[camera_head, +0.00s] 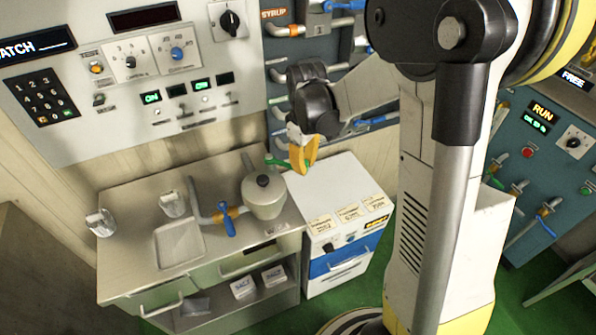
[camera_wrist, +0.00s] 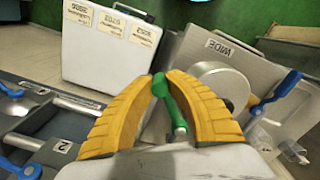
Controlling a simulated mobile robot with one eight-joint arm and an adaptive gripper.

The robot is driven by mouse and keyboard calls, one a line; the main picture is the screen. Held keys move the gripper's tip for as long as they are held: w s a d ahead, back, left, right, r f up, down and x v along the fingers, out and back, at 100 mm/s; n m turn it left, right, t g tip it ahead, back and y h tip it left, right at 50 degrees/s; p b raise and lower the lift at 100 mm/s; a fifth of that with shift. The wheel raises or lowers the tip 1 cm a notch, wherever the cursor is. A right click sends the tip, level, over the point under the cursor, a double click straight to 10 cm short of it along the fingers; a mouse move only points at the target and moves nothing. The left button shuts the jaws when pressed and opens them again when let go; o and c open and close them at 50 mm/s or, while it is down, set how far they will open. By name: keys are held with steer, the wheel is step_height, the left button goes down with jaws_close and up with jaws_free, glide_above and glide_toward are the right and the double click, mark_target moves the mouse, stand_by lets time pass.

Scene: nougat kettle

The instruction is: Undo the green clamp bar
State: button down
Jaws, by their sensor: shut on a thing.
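The green clamp bar (camera_wrist: 174,103) shows in the wrist view between my yellow fingers, with its rounded end at the fingertips. In the head view its green end (camera_head: 277,162) sticks out to the left of my fingers, just above and right of the kettle. My gripper (camera_head: 303,160) is shut on the bar, and it also shows in the wrist view (camera_wrist: 165,88). A metal pin meets the bar's lower end in the wrist view. The rest of the bar's mount is partly hidden by my fingers.
The grey kettle (camera_head: 264,197) stands on the counter (camera_head: 130,190) beside my gripper. A blue-handled valve (camera_head: 227,222) is left of it. A white cabinet (camera_head: 327,200) with labels stands right. Pipes and a wall panel (camera_head: 150,70) lie behind.

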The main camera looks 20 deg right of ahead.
steer(key=shift+w+d+n, duration=0.5)
steer(key=shift+w+n, duration=0.25)
steer(key=shift+w+d+n, duration=0.55)
steer(key=shift+w+n, duration=0.15)
steer(key=shift+w, duration=0.05)
steer(key=shift+w+d+n, duration=0.5)
steer(key=shift+w+n, duration=0.25)
steer(key=c, duration=1.3)
jaws_free()
steer(key=shift+w, duration=0.1)
steer(key=shift+r, duration=0.1)
step_height(320, 180, up, 12)
